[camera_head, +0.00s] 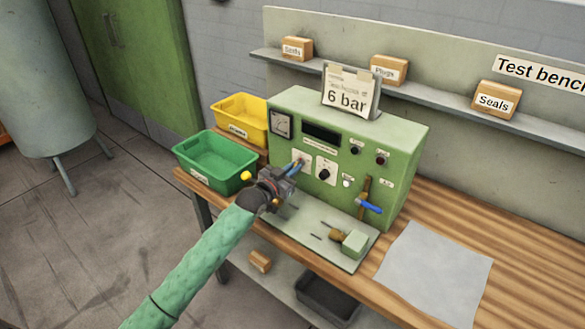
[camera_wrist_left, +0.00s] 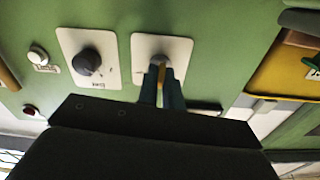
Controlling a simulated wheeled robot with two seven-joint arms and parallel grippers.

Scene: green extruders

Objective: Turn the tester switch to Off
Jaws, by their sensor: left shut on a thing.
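The green tester (camera_head: 345,150) stands on the wooden bench. Its front has two white plates with switches. My left gripper (camera_head: 297,167) is at the left plate (camera_head: 304,157), shut on its switch. The left wrist view, turned upside down, shows my left gripper (camera_wrist_left: 161,82) with its fingers around the small switch (camera_wrist_left: 160,60). The fingers hide part of the switch, so its setting cannot be read. The other plate carries a black round knob (camera_head: 324,174), which also shows in the left wrist view (camera_wrist_left: 87,62). My right gripper is not in view.
A green bin (camera_head: 215,175) and a yellow bin (camera_head: 240,112) stand left of the tester. A blue-handled valve (camera_head: 370,207) sticks out at its lower right. A small green block (camera_head: 354,243) lies in front, beside a grey mat (camera_head: 435,270). A "6 bar" sign (camera_head: 347,100) stands on top.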

